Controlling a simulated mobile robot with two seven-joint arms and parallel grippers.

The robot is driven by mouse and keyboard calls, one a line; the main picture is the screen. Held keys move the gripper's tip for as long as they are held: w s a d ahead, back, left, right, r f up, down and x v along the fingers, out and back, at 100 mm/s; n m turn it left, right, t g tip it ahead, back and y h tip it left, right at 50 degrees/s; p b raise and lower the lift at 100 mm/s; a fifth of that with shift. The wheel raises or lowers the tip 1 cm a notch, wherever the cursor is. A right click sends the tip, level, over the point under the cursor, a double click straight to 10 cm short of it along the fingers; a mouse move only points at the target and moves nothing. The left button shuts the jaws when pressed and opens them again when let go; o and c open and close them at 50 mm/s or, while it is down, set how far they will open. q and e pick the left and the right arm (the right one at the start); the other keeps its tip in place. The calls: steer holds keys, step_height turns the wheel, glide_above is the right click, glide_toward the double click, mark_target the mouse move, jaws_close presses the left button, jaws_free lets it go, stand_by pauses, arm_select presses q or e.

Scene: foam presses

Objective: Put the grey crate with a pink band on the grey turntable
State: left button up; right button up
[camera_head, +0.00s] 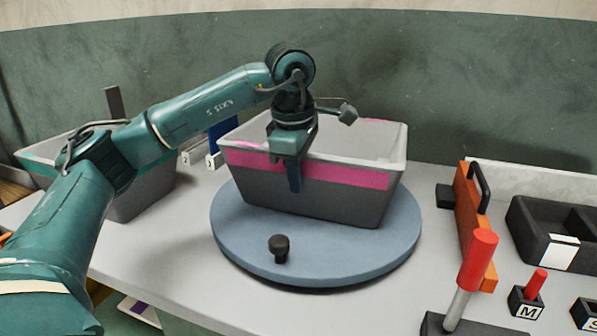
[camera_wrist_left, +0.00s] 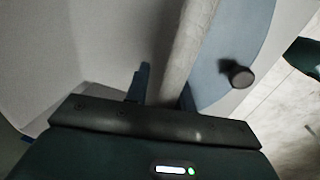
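The grey crate with a pink band (camera_head: 345,175) is over the grey-blue turntable (camera_head: 330,262) in the head view. It looks upright, with its base within the disc and seemingly resting on it. My left gripper (camera_head: 294,175) points down at the crate's near wall, with one blue finger outside, over the pink band. In the left wrist view, the fingers (camera_wrist_left: 163,90) straddle the crate's pale rim (camera_wrist_left: 185,50) and appear closed on it. The turntable's edge and black knob (camera_wrist_left: 240,76) show beside it. My right gripper is not in view.
Another grey crate with a teal band (camera_head: 150,190) stands at the left behind my left arm. At the right are an orange block with a black handle (camera_head: 467,205), a red-topped lever (camera_head: 478,262) and a black tray (camera_head: 540,240). A dark wall rises behind.

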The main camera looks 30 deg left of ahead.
arm_select(q)
steer(key=shift+o, duration=0.9)
